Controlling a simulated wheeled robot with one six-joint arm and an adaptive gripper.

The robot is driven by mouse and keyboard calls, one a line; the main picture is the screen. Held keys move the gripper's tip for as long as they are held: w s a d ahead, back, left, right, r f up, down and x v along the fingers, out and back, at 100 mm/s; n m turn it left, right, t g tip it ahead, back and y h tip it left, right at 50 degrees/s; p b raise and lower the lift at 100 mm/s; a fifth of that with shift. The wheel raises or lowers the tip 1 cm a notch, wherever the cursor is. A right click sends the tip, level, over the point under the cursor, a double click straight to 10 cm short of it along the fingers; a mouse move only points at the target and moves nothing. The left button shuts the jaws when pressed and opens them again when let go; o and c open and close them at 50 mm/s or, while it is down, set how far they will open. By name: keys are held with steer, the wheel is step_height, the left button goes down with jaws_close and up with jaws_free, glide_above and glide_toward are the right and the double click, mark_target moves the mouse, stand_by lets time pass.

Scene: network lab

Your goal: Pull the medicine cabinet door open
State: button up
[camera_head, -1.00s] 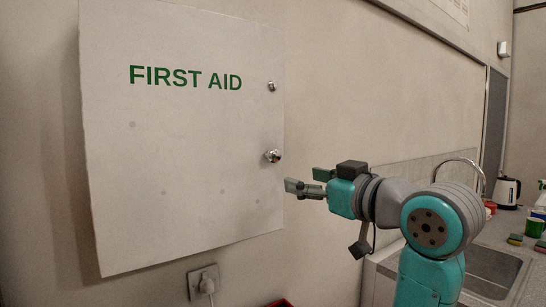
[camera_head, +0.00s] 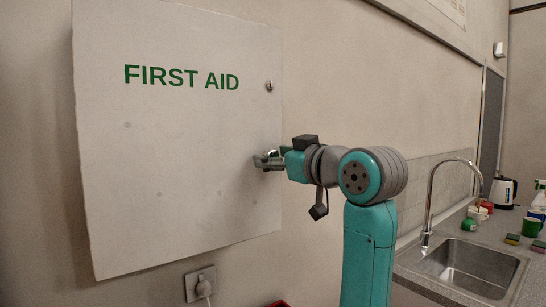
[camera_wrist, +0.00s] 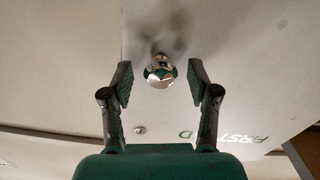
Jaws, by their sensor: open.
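The medicine cabinet's white door (camera_head: 170,150), marked FIRST AID in green, fills the left of the head view and looks shut. My gripper (camera_head: 265,160) is at the door's right edge, at the height of its knob. In the wrist view the shiny round knob (camera_wrist: 160,72) lies between the two fingertips of my open gripper (camera_wrist: 160,82), with a gap on each side. In the head view the fingers mostly hide the knob. A small round lock (camera_head: 269,86) sits above it on the door and also shows in the wrist view (camera_wrist: 139,129).
A wall socket with a plug (camera_head: 200,284) is below the cabinet. A sink (camera_head: 470,266) with a tall tap (camera_head: 432,205) is set in the counter at the right. A kettle (camera_head: 503,191), mugs and sponges stand farther along. The wall right of the door is bare.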

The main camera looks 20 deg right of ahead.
steer(key=shift+w+a, duration=0.15)
steer(key=shift+w, duration=0.25)
jaws_close()
